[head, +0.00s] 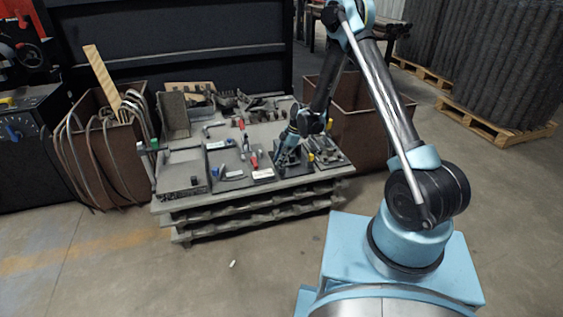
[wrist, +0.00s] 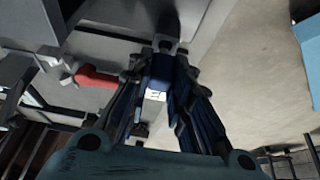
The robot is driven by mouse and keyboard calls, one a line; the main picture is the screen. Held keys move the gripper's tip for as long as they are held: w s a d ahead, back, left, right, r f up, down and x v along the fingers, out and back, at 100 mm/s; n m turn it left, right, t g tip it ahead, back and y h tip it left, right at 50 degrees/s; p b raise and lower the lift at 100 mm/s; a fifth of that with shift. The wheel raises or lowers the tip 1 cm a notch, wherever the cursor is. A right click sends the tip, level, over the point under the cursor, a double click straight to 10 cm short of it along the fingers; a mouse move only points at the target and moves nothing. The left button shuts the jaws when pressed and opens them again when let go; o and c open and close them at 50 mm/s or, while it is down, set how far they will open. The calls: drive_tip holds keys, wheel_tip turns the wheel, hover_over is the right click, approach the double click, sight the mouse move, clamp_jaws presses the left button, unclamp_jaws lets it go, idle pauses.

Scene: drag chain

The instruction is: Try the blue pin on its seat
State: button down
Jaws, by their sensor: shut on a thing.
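My gripper (head: 281,160) is low over the right part of the grey workbench (head: 200,203) in the head view. In the wrist view my gripper (wrist: 164,50) has its two dark fingers drawn together on a dark blue thing (wrist: 158,74), which looks like the blue pin. A small white label (wrist: 155,96) shows between the fingers. The pin's lower end and the seat are hidden or too dark to make out, so I cannot tell whether they touch.
A red-handled tool (wrist: 97,77) lies close left of my fingers in the wrist view. A grey tray (head: 182,173) and an upright grey box (head: 173,115) stand on the bench's left. Brown bins flank the bench.

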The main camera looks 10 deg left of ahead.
drive_tip(key=shift+r, duration=2.25)
drive_tip(key=shift+r, duration=0.1)
